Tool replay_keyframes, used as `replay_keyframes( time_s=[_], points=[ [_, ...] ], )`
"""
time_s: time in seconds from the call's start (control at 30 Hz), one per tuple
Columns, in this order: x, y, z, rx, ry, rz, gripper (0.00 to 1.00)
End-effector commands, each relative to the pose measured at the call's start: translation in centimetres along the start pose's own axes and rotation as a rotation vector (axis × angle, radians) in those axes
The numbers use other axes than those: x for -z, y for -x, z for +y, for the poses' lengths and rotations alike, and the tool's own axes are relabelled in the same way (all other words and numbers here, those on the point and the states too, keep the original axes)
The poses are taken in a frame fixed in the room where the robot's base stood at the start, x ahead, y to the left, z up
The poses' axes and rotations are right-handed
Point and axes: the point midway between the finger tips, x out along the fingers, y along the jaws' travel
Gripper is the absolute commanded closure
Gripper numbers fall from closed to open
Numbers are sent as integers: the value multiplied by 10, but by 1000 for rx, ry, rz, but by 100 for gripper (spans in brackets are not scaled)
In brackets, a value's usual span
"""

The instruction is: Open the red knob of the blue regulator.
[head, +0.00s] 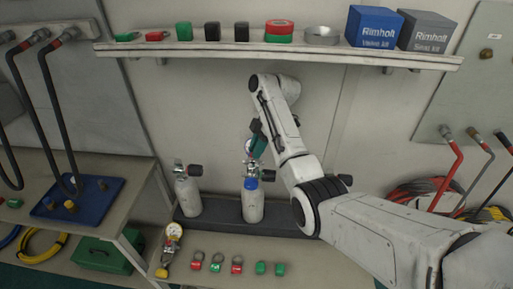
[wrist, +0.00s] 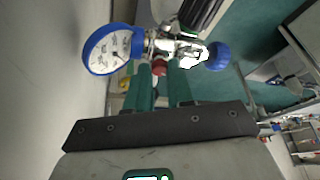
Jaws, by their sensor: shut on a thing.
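The blue regulator shows in the wrist view with a round blue-rimmed gauge (wrist: 108,50), a metal body and a blue round end piece (wrist: 218,56). Its small red knob (wrist: 158,68) sits below the body, between my fingertips. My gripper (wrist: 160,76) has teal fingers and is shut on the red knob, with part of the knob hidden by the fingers. In the head view my gripper (head: 255,147) is at the top of the white cylinder with a blue collar (head: 253,203), and it hides much of the regulator there.
A second white cylinder (head: 187,196) with a black knob stands to the left on the dark tray (head: 285,223). A shelf (head: 270,50) with boxes and small parts runs above. A yellow-based gauge (head: 172,236) and several small coloured parts lie on the bench in front.

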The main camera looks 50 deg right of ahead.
Motion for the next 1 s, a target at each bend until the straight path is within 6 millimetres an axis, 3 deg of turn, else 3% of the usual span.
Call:
replay_keyframes(
  time_s=[0.3, 0.77, 1.0],
  points=[
    [0, 0, 0, 0, -1, 0, 52],
    [1, 0, -1, -14, -33, 0, 52],
    [2, 0, -4, -106, -256, 0, 52]
  ],
)
